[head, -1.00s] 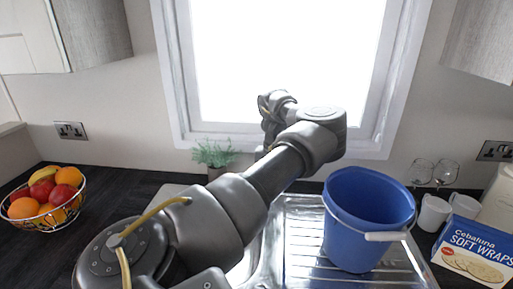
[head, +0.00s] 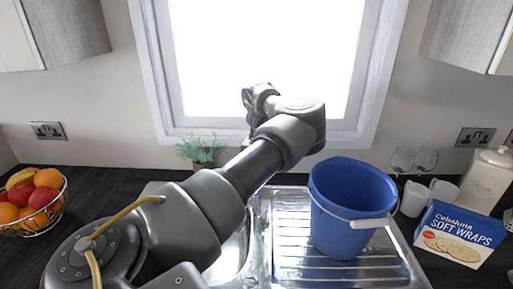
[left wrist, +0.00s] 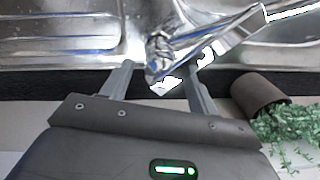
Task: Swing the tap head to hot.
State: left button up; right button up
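The chrome tap (left wrist: 165,45) shows in the left wrist view, with its spout reaching over the sink to the upper right. My left gripper (left wrist: 160,65) is open, with one finger on either side of the tap's body. Gaps seem to show beside the fingers, but I cannot tell whether either touches the metal. In the head view my left arm stretches over the sink to the window and hides the tap and the gripper. The tap's hot and cold marks cannot be made out. My right gripper is in neither view.
A blue bucket (head: 345,215) stands on the drainer (head: 290,235). A potted plant (left wrist: 262,95) is close to the left gripper's right finger. A fruit bowl (head: 32,205) stands left; a wraps box (head: 458,235), mugs and glasses stand right. The window (head: 262,60) is behind.

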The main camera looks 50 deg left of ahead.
pick_arm(q)
notch_tip(320, 180, up, 11)
jog(key=b, duration=0.1)
jog(key=shift+w+d+b, duration=0.2)
jog(key=shift+d+b, duration=0.05)
jog(key=shift+b, duration=0.05)
jog(key=shift+f, duration=0.1)
dwell(0.6)
